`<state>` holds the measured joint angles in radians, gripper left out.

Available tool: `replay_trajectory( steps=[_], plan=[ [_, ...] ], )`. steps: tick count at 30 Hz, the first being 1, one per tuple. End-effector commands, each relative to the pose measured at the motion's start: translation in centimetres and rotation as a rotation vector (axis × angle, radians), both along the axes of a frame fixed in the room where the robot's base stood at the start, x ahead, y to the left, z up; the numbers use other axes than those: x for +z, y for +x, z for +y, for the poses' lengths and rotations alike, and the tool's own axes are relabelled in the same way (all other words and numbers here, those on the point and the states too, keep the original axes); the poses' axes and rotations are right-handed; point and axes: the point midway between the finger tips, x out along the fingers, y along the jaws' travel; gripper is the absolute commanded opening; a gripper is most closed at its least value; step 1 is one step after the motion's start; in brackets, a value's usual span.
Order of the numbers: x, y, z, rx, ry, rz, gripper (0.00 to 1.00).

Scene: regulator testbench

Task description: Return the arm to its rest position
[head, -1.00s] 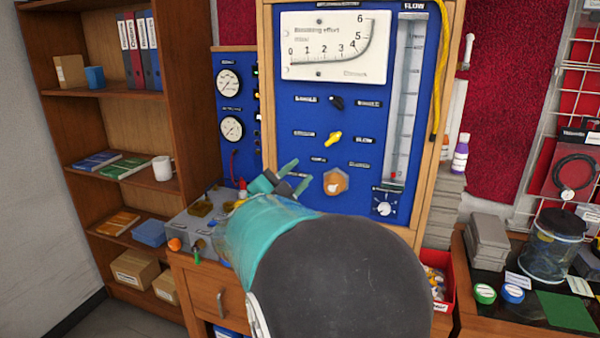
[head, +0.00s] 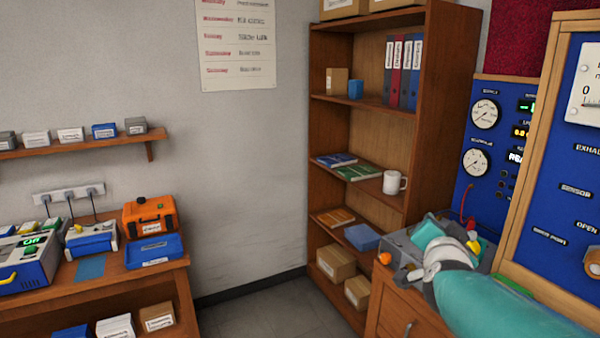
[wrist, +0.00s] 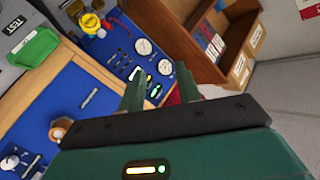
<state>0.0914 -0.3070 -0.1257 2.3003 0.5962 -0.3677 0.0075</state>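My gripper (wrist: 159,82) shows in the wrist view with its two green fingers apart and nothing between them. Beyond the fingers are the blue panel's gauges and the wooden bookcase, tilted in this view. In the head view my teal arm reaches in from the lower right, over the wooden bench beside the blue test panel (head: 545,205). The fingers are not clearly visible there. No rest stand or marker shows in these frames.
The bookcase (head: 365,131) stands left of the bench, with a white mug (head: 394,183) on a shelf. A grey box (head: 400,245) sits on the bench close to my arm. A side table (head: 180,270) holds an orange case (head: 149,217). Floor between is clear.

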Motion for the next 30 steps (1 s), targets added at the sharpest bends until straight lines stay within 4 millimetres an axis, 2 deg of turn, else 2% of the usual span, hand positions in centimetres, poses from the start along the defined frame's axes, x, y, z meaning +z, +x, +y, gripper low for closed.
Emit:
replay_trajectory(
  steps=[1, 3, 6, 9, 12, 15, 19, 22, 30],
  plan=[
    [-0.4, -0.7, 2.5, 0.09, -0.009, 0.057, 0.34],
    [-1.7, -1.8, 5.8, 0.214, -0.03, 0.159, 0.34],
    [-3.8, -4.5, 9.8, 0.371, -0.07, 0.315, 0.34],
    [-6.3, -8.1, 13.0, 0.505, -0.123, 0.485, 0.34],
    [-8.7, -12.4, 14.9, 0.608, -0.187, 0.664, 0.34],
    [-10.8, -16.5, 15.7, 0.673, -0.245, 0.828, 0.34],
    [-12.3, -20.2, 15.6, 0.707, -0.295, 0.978, 0.34],
    [-12.8, -21.4, 15.4, 0.714, -0.309, 1.027, 0.34],
    [-12.9, -21.5, 15.4, 0.715, -0.309, 1.033, 0.34]
  ],
)
